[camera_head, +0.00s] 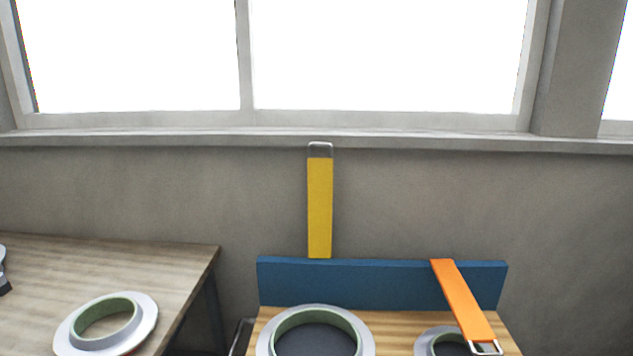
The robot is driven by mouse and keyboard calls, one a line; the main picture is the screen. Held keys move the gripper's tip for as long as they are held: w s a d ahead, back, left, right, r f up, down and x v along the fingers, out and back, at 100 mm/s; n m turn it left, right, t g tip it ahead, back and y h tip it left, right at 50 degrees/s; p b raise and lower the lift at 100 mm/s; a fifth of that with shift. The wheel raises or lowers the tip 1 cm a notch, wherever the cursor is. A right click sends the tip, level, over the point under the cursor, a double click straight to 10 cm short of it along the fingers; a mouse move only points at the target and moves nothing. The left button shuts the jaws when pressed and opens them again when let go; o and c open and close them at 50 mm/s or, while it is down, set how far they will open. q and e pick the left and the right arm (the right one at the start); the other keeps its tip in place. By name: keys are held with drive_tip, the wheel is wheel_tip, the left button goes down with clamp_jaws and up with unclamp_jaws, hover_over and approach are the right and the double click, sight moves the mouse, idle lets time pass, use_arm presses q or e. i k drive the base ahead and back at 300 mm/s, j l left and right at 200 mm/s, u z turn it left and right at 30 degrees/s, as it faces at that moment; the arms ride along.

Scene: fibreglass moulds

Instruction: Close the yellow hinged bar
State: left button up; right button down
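The yellow hinged bar (320,208) stands upright, rising from the top edge of a blue board (345,282). A metal loop (320,148) caps its upper end, just below the window sill. Neither of my grippers is in view.
An orange bar (463,302) lies forward from the blue board over a smaller ring mould (425,345). A wooden table (165,262) at the left holds another ring (147,312). A grey wall (420,200) and windows stand behind.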

sight(319, 170)
drive_tip(key=i+l+u, duration=0.15)
drive_tip(key=l+u, duration=0.2)
drive_tip(key=l, duration=0.15)
drive_tip(key=i+l+u, duration=0.1)
drive_tip(key=l+u, duration=0.25)
drive_tip(key=l, duration=0.2)
drive_tip(key=l+u, duration=0.35)
drive_tip(key=l, duration=0.25)
